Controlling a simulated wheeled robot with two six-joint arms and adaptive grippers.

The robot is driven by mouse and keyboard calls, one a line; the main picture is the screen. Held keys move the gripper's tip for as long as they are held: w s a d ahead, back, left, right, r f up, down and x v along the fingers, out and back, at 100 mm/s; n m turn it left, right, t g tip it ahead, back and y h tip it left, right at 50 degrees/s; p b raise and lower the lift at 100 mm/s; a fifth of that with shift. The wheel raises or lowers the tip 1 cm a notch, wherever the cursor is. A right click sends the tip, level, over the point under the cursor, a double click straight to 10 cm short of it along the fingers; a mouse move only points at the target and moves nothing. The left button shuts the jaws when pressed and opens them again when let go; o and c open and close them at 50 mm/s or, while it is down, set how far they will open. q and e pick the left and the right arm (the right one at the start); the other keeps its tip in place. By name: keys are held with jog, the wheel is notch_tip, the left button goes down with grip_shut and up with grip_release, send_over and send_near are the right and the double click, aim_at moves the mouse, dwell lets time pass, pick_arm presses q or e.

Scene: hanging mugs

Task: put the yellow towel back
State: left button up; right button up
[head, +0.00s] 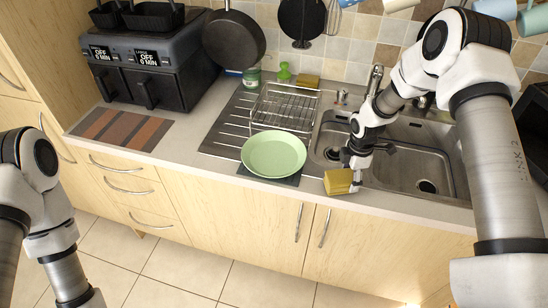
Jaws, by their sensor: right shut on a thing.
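A small yellow block-like thing (338,182), which I take for the yellow towel, is at the front edge of the counter by the sink. It looks like a folded cloth or a sponge. My right gripper (353,177) reaches down over the sink's left front corner and is shut on its right side. Whether the towel touches the counter, I cannot tell. My left arm shows at the left edge, but its gripper is out of view.
A green plate (273,154) lies on a dark mat left of the towel. Behind it are a wire dish rack (285,106) and another yellow-orange block (308,81). The double sink (420,165) is to the right. A striped mat (121,130) and black air fryer (150,75) stand left.

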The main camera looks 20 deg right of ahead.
jog(key=shift+f, duration=0.35)
jog(key=o, duration=1.2)
notch_tip(320, 180, up, 12)
